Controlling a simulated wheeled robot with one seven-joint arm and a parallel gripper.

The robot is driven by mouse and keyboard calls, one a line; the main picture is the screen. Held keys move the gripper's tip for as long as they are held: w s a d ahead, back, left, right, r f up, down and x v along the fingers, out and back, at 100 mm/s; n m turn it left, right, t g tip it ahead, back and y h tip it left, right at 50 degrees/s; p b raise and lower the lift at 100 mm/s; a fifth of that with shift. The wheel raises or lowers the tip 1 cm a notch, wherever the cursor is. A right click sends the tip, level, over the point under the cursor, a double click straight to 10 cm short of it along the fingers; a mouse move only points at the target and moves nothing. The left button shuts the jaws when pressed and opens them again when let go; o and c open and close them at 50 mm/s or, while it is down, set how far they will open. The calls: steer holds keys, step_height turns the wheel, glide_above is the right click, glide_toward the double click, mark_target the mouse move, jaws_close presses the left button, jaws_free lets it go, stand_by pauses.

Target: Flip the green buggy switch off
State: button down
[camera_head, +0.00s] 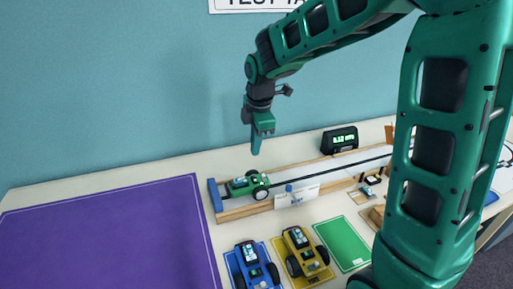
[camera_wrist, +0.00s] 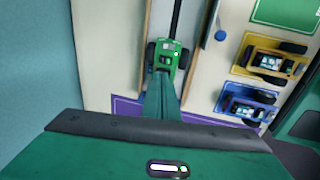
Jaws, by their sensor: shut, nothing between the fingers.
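The green buggy (camera_head: 248,185) stands at the left end of the wooden test track (camera_head: 240,211), beside the blue end stop (camera_head: 215,195). It also shows in the wrist view (camera_wrist: 168,56), with small dark parts on its top. Its switch is too small to read as on or off. My gripper (camera_head: 256,150) is shut and empty, pointing down above the green buggy with a gap between them. In the wrist view, my fingers (camera_wrist: 160,82) reach toward the buggy's near end and cover part of it.
A blue buggy (camera_head: 252,268) and a yellow buggy (camera_head: 301,252) stand on mats in front of the track. A green mat (camera_head: 342,243) is empty. A purple mat (camera_head: 110,235) leaves clear room at left. A display box (camera_head: 340,139) stands behind the track, near the wall.

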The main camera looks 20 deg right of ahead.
mark_target(254, 177)
steer(key=f, duration=0.3)
steer(key=w+f, duration=0.1)
steer(key=f, duration=0.3)
steer(key=w+f, duration=0.1)
steer(key=f, duration=0.3)
steer(key=shift+d, duration=0.1)
